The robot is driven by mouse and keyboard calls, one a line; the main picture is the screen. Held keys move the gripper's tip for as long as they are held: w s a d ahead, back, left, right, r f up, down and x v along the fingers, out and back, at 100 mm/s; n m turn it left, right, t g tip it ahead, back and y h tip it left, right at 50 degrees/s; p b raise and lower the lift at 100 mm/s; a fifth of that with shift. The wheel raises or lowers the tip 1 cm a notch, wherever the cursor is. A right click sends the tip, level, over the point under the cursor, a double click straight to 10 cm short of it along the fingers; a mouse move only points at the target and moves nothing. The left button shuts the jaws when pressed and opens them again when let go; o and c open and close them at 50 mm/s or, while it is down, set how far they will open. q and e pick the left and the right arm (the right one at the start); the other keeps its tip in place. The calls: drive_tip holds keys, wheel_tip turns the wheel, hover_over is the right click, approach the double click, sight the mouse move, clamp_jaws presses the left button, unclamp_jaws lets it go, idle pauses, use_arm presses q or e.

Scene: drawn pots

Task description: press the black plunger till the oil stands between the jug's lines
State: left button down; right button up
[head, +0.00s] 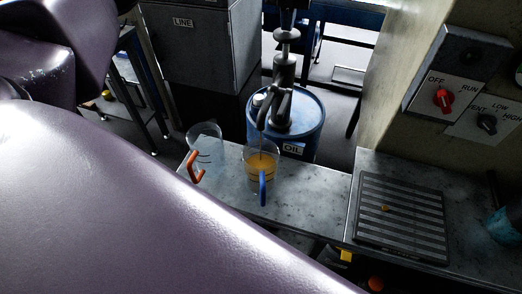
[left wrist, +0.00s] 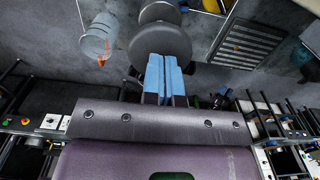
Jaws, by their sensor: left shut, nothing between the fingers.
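The black plunger (head: 287,36) stands on top of the pump on the blue oil drum (head: 311,110). My left gripper (left wrist: 164,62) has its blue fingers shut and empty; in the left wrist view they lie over the round dark plunger head (left wrist: 160,38). I cannot tell if they touch it. The jug with the blue handle (head: 262,186) stands under the spout, with amber oil (head: 259,164) inside and a thin stream above it. The oil's level against the jug's lines is too small to read. My right gripper is in neither view.
An empty clear jug with an orange handle (head: 207,146) stands left on the metal bench (head: 310,192). A slatted grate (head: 405,218) lies to the right. A switch panel with a red knob (head: 444,99) is on the wall. My purple arm covers the lower left.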

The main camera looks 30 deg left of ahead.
sight(287, 35)
use_arm(q)
drive_tip(key=shift+f+b, duration=0.4)
drive_tip(key=shift+f, duration=0.35)
drive_tip(key=shift+f+b, duration=0.55)
drive_tip(key=shift+f, duration=0.55)
drive_tip(key=shift+f+b, duration=0.3)
drive_tip(key=shift+f, duration=0.45)
drive_tip(key=shift+r+p, duration=0.65)
drive_tip(key=shift+r, duration=0.35)
wheel_tip(287, 35, up, 2)
drive_tip(key=shift+r+p, duration=0.25)
drive_tip(key=shift+p, duration=0.45)
drive_tip(key=shift+r, duration=0.35)
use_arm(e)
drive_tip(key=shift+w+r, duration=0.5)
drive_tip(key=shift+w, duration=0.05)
use_arm(q)
drive_tip(key=shift+r, duration=0.1)
